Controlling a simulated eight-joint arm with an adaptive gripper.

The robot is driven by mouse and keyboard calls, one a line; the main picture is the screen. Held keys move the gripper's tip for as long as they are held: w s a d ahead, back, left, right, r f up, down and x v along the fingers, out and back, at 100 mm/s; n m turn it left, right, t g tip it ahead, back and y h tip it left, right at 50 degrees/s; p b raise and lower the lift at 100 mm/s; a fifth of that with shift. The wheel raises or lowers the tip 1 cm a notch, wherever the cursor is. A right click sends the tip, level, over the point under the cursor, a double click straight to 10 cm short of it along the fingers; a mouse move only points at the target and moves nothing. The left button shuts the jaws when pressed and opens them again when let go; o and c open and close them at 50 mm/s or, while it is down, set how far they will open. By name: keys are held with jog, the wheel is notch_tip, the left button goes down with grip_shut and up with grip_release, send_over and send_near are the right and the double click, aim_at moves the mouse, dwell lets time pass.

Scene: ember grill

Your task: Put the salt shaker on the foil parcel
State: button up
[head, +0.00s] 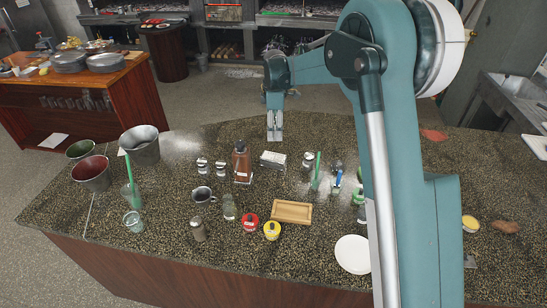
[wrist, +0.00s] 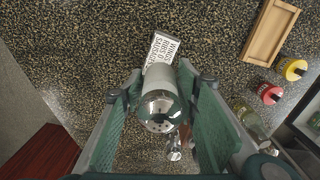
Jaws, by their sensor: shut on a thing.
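The salt shaker (wrist: 158,108), pale-bodied with a shiny perforated metal cap, is between the two green-padded fingers of my gripper (wrist: 164,88) in the wrist view. The fingers are shut on it, and its cap faces the camera. In the head view my gripper (head: 275,128) hangs above the far part of the speckled counter, behind the small lettered sign (head: 272,159). I cannot make out a foil parcel in either view; my arm hides part of the counter's right side.
On the counter (head: 165,260) stand a brown bottle (head: 241,162), several small shakers and jars, red (head: 250,222) and yellow (head: 271,231) lidded pots, a wooden tray (head: 291,212) and a white plate (head: 352,254). Metal buckets (head: 140,145) stand at left. Counter between buckets and shakers is fairly clear.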

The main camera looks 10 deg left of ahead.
jog(key=shift+a, duration=0.1)
dwell(0.3)
send_over(274, 156)
jog(key=shift+f, duration=3.1)
jog(key=shift+f, duration=0.1)
jog(key=shift+f+p, duration=0.35)
jog(key=shift+f, duration=1.45)
jog(key=shift+f, duration=0.15)
jog(key=o, duration=1)
jog(key=shift+r, duration=0.2)
notch_tip(274, 156, up, 12)
jog(key=shift+b, duration=0.3)
